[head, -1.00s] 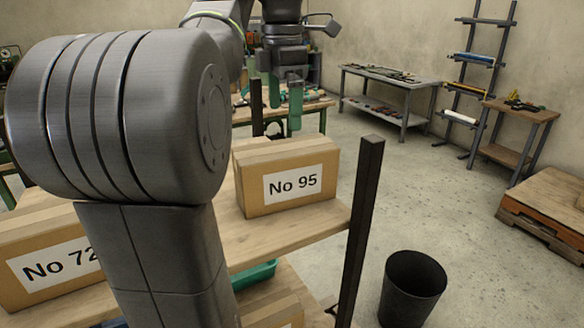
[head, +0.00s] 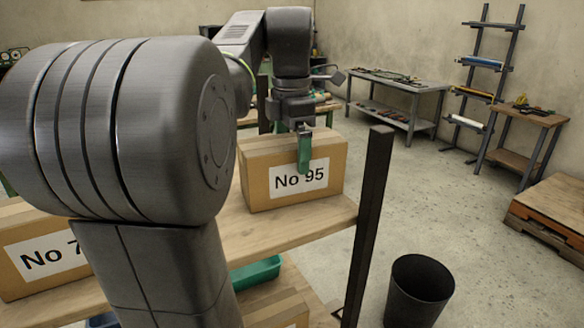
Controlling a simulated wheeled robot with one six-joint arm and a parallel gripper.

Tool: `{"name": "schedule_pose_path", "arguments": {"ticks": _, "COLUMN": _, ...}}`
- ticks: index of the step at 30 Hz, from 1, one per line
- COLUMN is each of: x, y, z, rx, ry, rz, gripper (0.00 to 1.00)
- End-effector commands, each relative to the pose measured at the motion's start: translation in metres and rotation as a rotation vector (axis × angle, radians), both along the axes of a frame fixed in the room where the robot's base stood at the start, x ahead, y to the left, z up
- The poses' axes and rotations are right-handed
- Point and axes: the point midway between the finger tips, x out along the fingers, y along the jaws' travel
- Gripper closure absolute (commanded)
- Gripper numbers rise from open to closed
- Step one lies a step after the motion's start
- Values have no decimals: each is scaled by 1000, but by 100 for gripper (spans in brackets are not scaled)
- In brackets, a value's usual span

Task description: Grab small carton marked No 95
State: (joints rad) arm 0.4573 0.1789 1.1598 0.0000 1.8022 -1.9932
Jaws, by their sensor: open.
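The carton marked No 95 (head: 292,184) is a brown cardboard box with a white label. It stands upright on the wooden shelf board, near the dark corner post. My gripper (head: 303,152) is at the carton's top, pointing down. The other finger is not clearly seen. The jaws are open, and I cannot tell whether the finger touches the carton. My arm hides part of the shelf to the left.
A carton marked No 7-something (head: 35,262), partly hidden by my arm, stands on the left of the shelf (head: 290,226). A dark post (head: 369,220) rises at the shelf's right corner. A green bin (head: 256,273) lies below. A black bucket (head: 418,290) stands on the floor.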

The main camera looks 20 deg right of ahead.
Motion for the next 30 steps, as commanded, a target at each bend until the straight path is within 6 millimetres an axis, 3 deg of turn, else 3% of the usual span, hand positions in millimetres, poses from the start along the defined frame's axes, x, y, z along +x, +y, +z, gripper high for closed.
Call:
{"name": "schedule_pose_path", "arguments": {"ticks": 6, "x": 0, "y": -1, "z": -30, "rx": 1, "ry": 3, "rz": 0, "gripper": 0}}
{"name": "schedule_pose_path", "arguments": {"ticks": 16, "x": 1, "y": -1, "z": -38, "rx": 0, "ry": 0, "rz": 0, "gripper": 0}}
{"name": "schedule_pose_path", "arguments": {"ticks": 30, "x": 1, "y": -2, "z": -36, "rx": -2, "ry": -2, "rz": 0, "gripper": 90}}
